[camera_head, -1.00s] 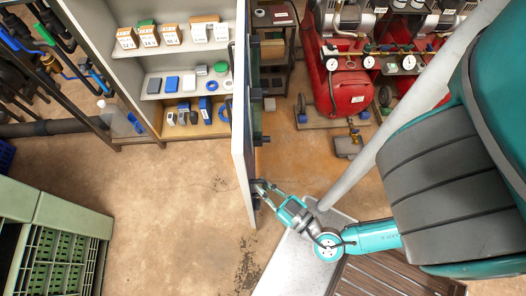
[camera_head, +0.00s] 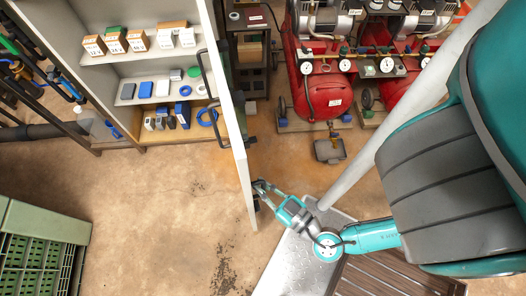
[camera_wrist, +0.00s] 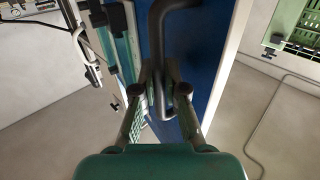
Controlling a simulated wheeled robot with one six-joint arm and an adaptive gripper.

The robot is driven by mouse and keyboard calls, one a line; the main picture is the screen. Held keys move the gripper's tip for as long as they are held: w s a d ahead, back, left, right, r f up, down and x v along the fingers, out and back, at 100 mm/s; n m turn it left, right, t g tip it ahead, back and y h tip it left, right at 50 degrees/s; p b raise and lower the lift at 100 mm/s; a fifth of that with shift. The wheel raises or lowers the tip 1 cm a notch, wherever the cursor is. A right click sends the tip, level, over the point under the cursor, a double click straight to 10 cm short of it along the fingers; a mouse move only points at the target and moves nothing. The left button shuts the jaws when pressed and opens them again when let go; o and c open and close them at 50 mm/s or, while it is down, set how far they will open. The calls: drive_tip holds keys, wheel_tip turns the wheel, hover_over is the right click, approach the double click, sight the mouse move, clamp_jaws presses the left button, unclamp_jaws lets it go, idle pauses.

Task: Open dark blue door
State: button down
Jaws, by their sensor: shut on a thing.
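The dark blue door (camera_wrist: 205,60) stands open, and its blue face fills the middle of the wrist view. In the head view the door (camera_head: 239,150) shows nearly edge-on as a long pale panel beside the shelf cabinet. Its dark bar handle (camera_wrist: 157,40) runs down between my fingers in the wrist view. My gripper (camera_wrist: 165,95) is shut on this handle. In the head view my gripper (camera_head: 264,190) is at the door's right side, near its lower end. The exact finger contact is partly hidden there.
The open cabinet's shelves (camera_head: 150,77) hold boxes and blue parts. Red compressors (camera_head: 325,92) stand behind, right of the door. A green crate (camera_head: 40,240) is at lower left. The floor (camera_head: 150,200) between crate and door is clear.

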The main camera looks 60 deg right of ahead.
drive_tip(key=shift+r, duration=0.1)
drive_tip(key=c, duration=1.2)
unclamp_jaws()
drive_tip(key=shift+a, duration=0.1)
drive_tip(key=r, duration=1)
drive_tip(key=shift+w+r, duration=0.15)
drive_tip(key=shift+w, duration=0.05)
wheel_tip(320, 180, down, 6)
drive_tip(key=s, duration=0.1)
drive_tip(key=shift+s+d+n+g, duration=0.2)
drive_tip(key=shift+d+n+g, duration=0.2)
drive_tip(key=shift+d, duration=0.05)
